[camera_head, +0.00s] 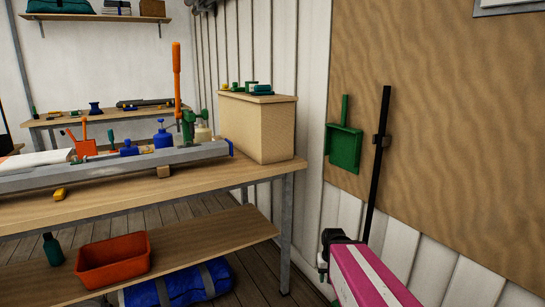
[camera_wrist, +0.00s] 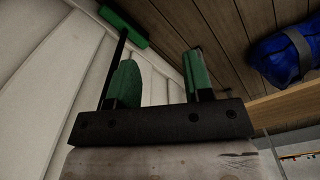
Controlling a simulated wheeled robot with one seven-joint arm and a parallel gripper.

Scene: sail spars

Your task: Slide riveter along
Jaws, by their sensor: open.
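The riveter (camera_head: 188,124), green with a tall upright orange handle, stands at the long grey spar (camera_head: 120,166) towards its right end in the head view. The spar lies along the wooden workbench (camera_head: 200,181) on a small wooden block. My gripper (camera_wrist: 157,72) shows in the wrist view with its two green fingers apart and nothing between them. In the head view my arm is low at the right, beyond the bench's right end, well away from the riveter. The riveter is not in the wrist view.
A large tan box (camera_head: 257,130) stands close right of the riveter. A yellow item (camera_head: 59,193) lies at the bench front. The lower shelf holds an orange bin (camera_head: 113,260). A green dustpan (camera_head: 343,146) hangs on the right wall.

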